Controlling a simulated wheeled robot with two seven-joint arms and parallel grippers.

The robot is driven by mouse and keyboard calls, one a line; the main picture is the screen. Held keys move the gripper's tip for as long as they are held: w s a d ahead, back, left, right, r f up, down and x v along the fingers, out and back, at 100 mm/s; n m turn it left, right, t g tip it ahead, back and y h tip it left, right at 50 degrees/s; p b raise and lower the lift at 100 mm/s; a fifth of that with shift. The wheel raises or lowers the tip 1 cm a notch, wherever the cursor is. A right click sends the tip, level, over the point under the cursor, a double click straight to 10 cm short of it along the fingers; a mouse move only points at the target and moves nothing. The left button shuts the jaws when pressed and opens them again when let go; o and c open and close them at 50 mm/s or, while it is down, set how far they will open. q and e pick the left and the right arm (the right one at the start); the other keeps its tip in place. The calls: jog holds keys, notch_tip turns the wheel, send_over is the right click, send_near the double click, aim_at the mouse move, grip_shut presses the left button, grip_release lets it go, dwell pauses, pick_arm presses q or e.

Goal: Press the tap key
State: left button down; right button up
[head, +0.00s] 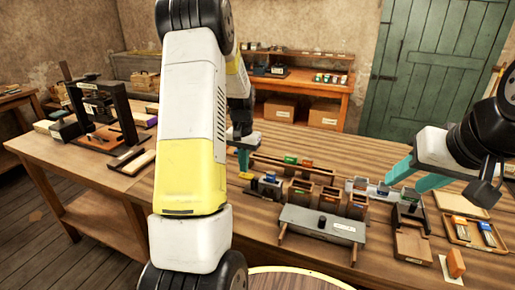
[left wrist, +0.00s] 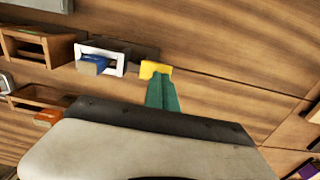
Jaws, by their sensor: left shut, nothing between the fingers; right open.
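My left gripper (head: 243,160) is shut and empty, pointing down over the table, partly behind my own arm. In the left wrist view its teal fingers (left wrist: 162,93) have their tips at a small yellow piece (left wrist: 154,69); I cannot tell whether they touch. Beside that piece is a blue block in a white-fronted holder (left wrist: 93,64). In the head view, this dark holder with blue on it (head: 266,187) stands just right of the gripper. No label I can read marks the tap key. My right gripper (head: 406,178) is open and empty above the table's right side.
Wooden compartments (head: 300,191) stand right of the left gripper. A grey raised plate with a black knob (head: 322,222) is in front of them. A black press frame (head: 103,108) stands at the left. Open trays (head: 462,228) lie at the right.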

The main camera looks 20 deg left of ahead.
pick_arm(q)
jog(key=shift+f, duration=0.65)
